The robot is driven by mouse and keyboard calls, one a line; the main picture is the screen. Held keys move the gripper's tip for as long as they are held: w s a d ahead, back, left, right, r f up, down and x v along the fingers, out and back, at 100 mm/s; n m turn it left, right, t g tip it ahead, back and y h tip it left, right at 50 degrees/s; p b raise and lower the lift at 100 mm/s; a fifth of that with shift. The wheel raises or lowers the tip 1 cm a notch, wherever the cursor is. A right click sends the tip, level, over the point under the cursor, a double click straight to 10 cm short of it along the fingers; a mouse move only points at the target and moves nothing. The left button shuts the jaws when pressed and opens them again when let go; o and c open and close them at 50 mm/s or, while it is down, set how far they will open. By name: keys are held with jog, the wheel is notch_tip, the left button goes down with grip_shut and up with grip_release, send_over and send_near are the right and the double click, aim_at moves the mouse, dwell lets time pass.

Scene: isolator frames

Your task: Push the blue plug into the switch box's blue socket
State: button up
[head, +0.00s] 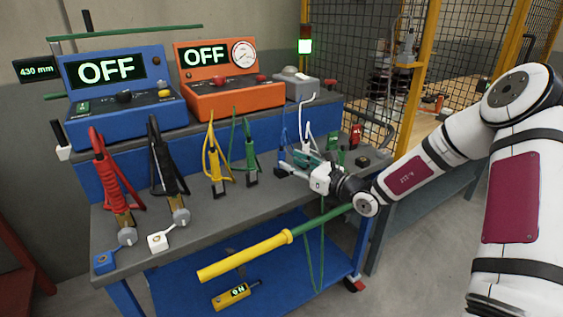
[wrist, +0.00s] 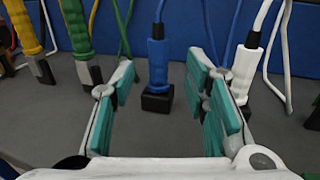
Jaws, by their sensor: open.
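The blue plug (wrist: 158,62) stands upright in a small black holder (wrist: 157,99) on the bench, with a blue cable rising from its top. In the head view it is small and partly hidden near my gripper (head: 300,167). In the wrist view my gripper (wrist: 163,85) is open and empty. Its teal-padded fingers are on the left and right of the picture, with the plug showing in the gap between them. I cannot tell whether the plug is within the fingers' reach. I cannot clearly pick out the switch box or its blue socket.
A white plug (wrist: 246,65) stands close on the right, with green (wrist: 80,45) and yellow (wrist: 25,30) ones on the left. Small green (head: 335,157) and red (head: 356,134) blocks are right of my gripper. A blue OFF unit (head: 120,88) and an orange one (head: 220,85) stand behind.

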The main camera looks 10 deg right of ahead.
aim_at(284, 158)
jog(key=b+x, duration=0.1)
jog(key=x, duration=0.4)
jog(key=shift+a+r, duration=0.1)
grip_shut()
